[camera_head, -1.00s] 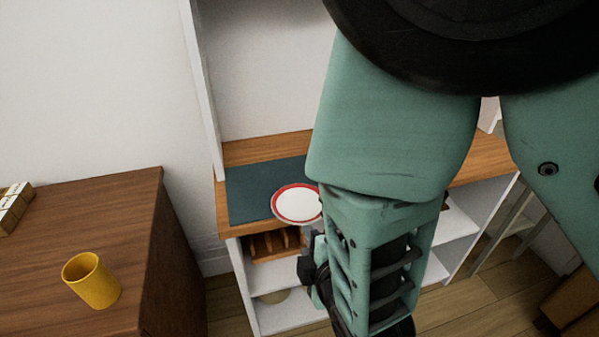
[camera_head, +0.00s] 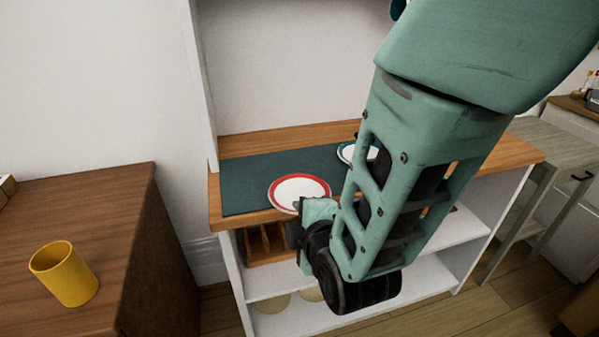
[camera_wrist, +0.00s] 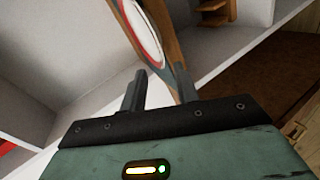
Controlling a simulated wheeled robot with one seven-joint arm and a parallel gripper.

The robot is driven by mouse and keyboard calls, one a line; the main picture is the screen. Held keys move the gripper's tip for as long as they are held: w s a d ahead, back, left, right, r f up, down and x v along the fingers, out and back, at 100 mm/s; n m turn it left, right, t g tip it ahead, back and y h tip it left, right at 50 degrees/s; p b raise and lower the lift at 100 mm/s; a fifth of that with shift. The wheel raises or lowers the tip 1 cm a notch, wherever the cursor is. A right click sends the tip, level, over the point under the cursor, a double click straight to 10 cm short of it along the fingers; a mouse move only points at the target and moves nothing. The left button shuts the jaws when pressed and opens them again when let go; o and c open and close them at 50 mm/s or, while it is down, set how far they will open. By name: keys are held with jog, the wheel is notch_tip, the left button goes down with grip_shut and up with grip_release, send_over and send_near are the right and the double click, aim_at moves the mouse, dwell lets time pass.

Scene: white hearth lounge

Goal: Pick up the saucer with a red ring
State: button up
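The saucer with a red ring (camera_head: 300,190) lies flat at the front edge of a dark teal mat (camera_head: 245,185) on a wooden-topped shelf unit. Its near rim reaches the wooden edge and seems to stick out over it. It also shows at the top of the wrist view (camera_wrist: 146,30), partly cut off by the frame. My gripper (camera_wrist: 160,80) is open, its two fingers apart with nothing seen between them. The saucer is just beyond the fingertips. In the head view my wrist is close in front of the saucer's near right rim; the fingers are largely hidden.
A second saucer with a blue-teal ring (camera_head: 347,153) lies behind on the mat, partly hidden by my arm. A wooden rack (camera_head: 265,243) and pale round items (camera_head: 272,303) are on the shelves below. A yellow cup (camera_head: 64,274) stands on the brown cabinet (camera_head: 120,220) at left.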

aim_at(291, 211)
jog(key=shift+x, duration=2.7)
jog(key=shift+s+f, duration=0.1)
grip_shut()
